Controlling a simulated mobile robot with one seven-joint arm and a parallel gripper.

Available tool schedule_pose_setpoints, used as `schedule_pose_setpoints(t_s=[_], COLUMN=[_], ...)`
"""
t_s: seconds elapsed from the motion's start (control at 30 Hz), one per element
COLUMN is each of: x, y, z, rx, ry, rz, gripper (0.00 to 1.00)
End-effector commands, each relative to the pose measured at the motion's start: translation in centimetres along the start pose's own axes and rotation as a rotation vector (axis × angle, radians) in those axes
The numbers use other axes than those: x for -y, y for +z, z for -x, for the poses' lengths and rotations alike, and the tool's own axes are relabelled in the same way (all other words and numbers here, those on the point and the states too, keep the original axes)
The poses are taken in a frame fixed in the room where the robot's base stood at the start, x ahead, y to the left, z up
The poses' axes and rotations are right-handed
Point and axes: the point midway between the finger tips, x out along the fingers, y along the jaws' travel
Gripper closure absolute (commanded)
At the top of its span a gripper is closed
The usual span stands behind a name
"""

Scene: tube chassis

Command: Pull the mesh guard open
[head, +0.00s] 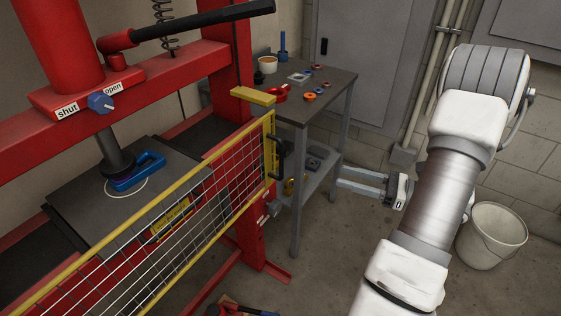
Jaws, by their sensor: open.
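The mesh guard (193,211) is a yellow frame with thin wire mesh. It stands across the front of the red press, its right end beside the red post (243,150). It looks closed, but I cannot be sure. A black handle (278,157) sits upright on its yellow right end. My gripper (338,183) is to the right of the handle, apart from it, with its two grey fingers pointing left. The fingers are spread open with nothing between them. Part of the guard's lower left is cut off by the picture edge.
A grey table (335,83) with cups and small rings stands behind the guard's right end, close to my fingers. A white bucket (492,236) stands at right. A blue object (138,171) lies on the press plate. Floor below my gripper is clear.

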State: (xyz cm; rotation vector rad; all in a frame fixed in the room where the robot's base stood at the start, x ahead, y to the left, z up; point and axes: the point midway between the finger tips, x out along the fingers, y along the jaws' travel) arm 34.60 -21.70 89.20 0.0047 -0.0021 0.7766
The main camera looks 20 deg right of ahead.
Motion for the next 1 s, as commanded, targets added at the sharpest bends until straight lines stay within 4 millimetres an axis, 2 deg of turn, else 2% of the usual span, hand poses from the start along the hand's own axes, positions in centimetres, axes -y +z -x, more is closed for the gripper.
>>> schedule_pose_setpoints(t_s=[0.17,0.5,0.7,0.83,1.0], x=[-0.1,-0.2,-0.2,-0.2,-0.2], y=[0.0,-0.1,-0.1,0.0,0.0], z=[-2.8,-10.4,-14.2,-15.9,-16.9], rx=[0.0,-0.001,-0.002,-0.003,-0.002], ry=[0.007,0.01,0.008,0.007,0.005], rz=[0.001,0.002,0.001,0.002,0.002], gripper=[0.55,0.55,0.55,0.55,0.55])
